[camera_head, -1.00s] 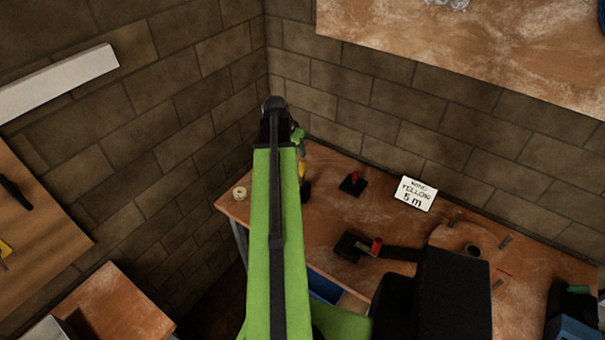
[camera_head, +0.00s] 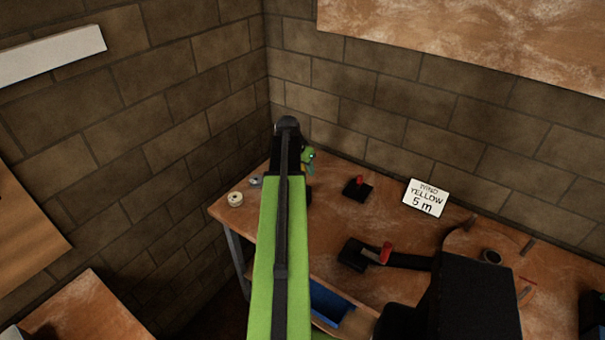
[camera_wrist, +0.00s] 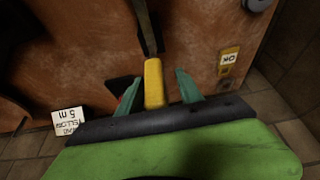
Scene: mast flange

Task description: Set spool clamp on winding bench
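A lever with a yellow handle (camera_wrist: 153,82) and a dark bar stands over the bench in the wrist view. My gripper (camera_wrist: 158,88) is open, with its two teal fingers on either side of the yellow handle and gaps showing. In the head view my gripper (camera_head: 308,158) is at the bench's back left corner and my arm hides most of the lever. The winding bench (camera_head: 330,215) is brown. I cannot tell for sure which part is the spool clamp; a red-handled lever on a black base (camera_head: 357,188) stands to the right.
A second red-handled black device (camera_head: 365,253) stands nearer the front. A sign reading "WIND YELLOW 5 m" (camera_head: 426,198) is at the back. A yellow OK tag (camera_wrist: 229,58) lies near the wall. Brick walls close off the corner.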

